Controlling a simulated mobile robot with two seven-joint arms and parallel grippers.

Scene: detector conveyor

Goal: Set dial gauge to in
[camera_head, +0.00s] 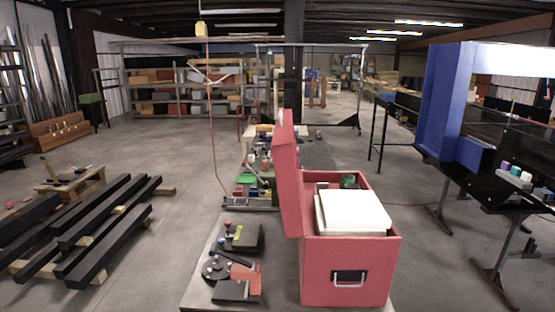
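A red box (345,250) with a metal handle on its front stands on the near end of a long table. Its lid (288,175) is open, raised on the left side. A white block-like item (352,212) sits in its top, with a small green item (348,182) behind it. Left of the box lies a dark device with a round part (215,268), beside an orange-red block (246,275); I cannot tell whether it is the dial gauge. No gauge reading is legible. Neither of my grippers is in view.
A dark flat device (243,237) lies farther up the table (285,300), with several small colored items behind. A blue-panelled machine (445,100) stands at right. Open concrete floor flanks the table.

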